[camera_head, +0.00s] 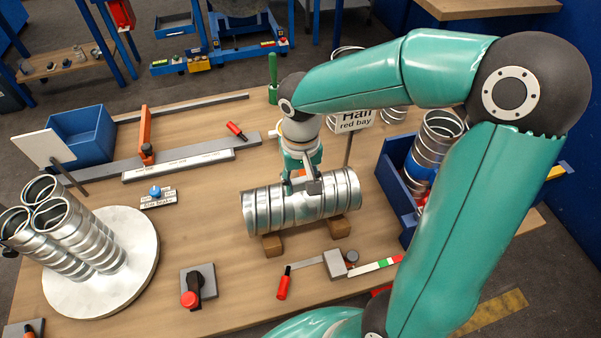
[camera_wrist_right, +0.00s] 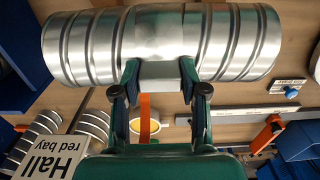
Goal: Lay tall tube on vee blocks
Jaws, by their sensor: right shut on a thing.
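A silver spiral tube (camera_head: 270,208) lies on its side across two wooden vee blocks (camera_head: 272,245) in the middle of the table. The second vee block (camera_head: 339,227) shows under its right part. My right gripper (camera_head: 308,184) reaches down from behind and is shut on the tube near its middle. In the right wrist view the fingers (camera_wrist_right: 160,75) press on the tube (camera_wrist_right: 90,45). Whether the tube rests fully on the blocks is hard to tell. My left gripper is not in view.
Several upright tubes (camera_head: 70,230) stand on a white round turntable (camera_head: 140,278) at left. A blue bin (camera_head: 390,185) with tubes is at right, near a "Hall red bay" sign (camera_head: 354,121). A red-button switch (camera_head: 190,298) and a red-handled tool (camera_head: 283,284) lie in front.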

